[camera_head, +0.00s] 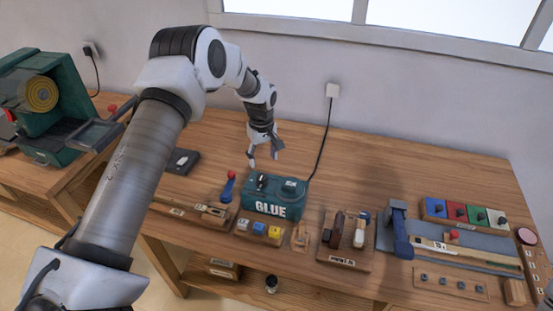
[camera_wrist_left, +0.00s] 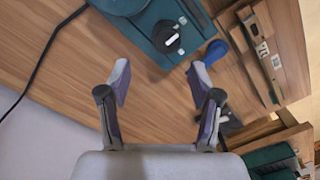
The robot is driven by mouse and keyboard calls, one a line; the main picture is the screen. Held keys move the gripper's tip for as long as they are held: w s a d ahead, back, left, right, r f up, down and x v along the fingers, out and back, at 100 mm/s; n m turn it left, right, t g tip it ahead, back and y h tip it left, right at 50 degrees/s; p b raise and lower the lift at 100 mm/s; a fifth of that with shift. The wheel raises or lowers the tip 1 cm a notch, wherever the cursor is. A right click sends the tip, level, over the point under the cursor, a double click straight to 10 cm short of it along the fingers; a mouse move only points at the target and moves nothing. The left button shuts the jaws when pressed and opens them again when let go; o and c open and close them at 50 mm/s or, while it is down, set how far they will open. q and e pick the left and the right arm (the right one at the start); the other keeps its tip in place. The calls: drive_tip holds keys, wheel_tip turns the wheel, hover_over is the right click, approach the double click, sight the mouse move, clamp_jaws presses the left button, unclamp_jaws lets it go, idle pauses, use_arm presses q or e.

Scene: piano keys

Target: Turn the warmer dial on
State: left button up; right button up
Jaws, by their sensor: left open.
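The teal warmer box (camera_head: 272,208) with "BLUE" on its front stands on the workbench, below my left gripper in the head view. Its black dial (camera_head: 262,181) is on the top, toward the left. In the left wrist view the dial (camera_wrist_left: 166,38) is round with a white pointer line and lies just ahead of the fingers. My left gripper (camera_head: 264,161) is open and empty, above and behind the box, with fingers pointing down. In the left wrist view the fingers (camera_wrist_left: 158,80) are spread apart, not touching the dial.
A blue-handled lever (camera_head: 229,186) stands close left of the box. Small coloured blocks (camera_head: 259,229) sit in front. A black cable (camera_head: 322,140) runs from the wall behind the box. A wooden rack (camera_head: 346,240) is to the right. Bare bench lies behind it.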

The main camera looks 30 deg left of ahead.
sight(262, 176)
use_arm(q)
drive_tip(key=shift+w+f+p, duration=0.3)
drive_tip(key=shift+w, duration=0.05)
drive_tip(key=s+f+p, duration=0.1)
drive_tip(key=s+f, duration=0.2)
drive_tip(key=shift+s+p, duration=0.15)
drive_tip(key=shift+p, duration=0.2)
drive_tip(key=w+f, duration=0.2)
drive_tip(key=f, duration=0.1)
drive_tip(key=shift+f, duration=0.2)
drive_tip(key=shift+s+r, duration=0.25)
drive_tip(key=shift+c, duration=1)
drive_tip(key=shift+s+r, duration=0.2)
drive_tip(key=c, duration=1)
drive_tip(key=shift+o, duration=0.2)
drive_tip(key=shift+f, duration=0.1)
use_arm(e)
drive_tip(key=r, duration=0.1)
drive_tip(key=s+r, duration=0.1)
drive_tip(key=r, duration=0.1)
drive_tip(key=shift+s+d, duration=0.1)
drive_tip(key=shift+s, duration=0.05)
